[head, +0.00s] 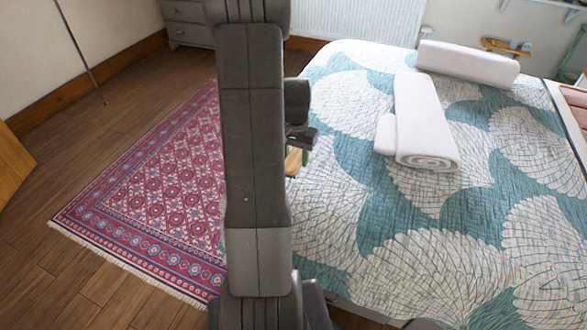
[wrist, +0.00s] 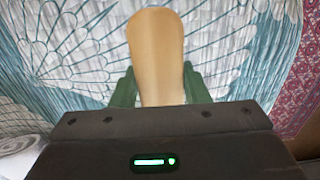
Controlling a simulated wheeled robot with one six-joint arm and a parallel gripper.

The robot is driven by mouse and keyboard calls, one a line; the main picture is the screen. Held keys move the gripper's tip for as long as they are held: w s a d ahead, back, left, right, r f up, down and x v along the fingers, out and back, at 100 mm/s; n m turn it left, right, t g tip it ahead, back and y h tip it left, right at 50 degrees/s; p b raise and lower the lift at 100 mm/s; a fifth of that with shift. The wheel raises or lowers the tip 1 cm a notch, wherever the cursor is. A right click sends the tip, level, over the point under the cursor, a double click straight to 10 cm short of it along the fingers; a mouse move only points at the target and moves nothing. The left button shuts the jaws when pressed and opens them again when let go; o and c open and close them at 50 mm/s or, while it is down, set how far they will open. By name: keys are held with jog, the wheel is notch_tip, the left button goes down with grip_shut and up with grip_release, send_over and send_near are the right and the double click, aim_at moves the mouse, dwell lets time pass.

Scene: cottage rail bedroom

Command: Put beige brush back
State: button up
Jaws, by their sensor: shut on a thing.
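The beige brush (wrist: 156,55) shows in the wrist view as a smooth, rounded tan piece standing out between the two green fingers. My gripper (wrist: 158,88) is shut on it. In the head view, my arm hides most of the gripper (head: 303,150). A small tan part of the brush (head: 293,161) shows beside the arm, near the left edge of the bed. The brush appears to be held above or beside the quilt; its height cannot be told. Its bristles are not visible.
The bed (head: 350,215) with a teal and white quilt fills the right side. Rolled white towels (head: 425,120) lie on it. A red rug (head: 150,190) covers the floor at left.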

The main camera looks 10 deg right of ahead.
aim_at(296, 155)
jog(key=shift+f, duration=2.15)
jog(key=shift+f+b, duration=0.25)
jog(key=shift+b, duration=0.1)
jog(key=o, duration=1)
jog(key=shift+r, duration=0.1)
notch_tip(296, 155, up, 12)
jog(key=shift+r+p, duration=0.2)
jog(key=shift+p, duration=0.65)
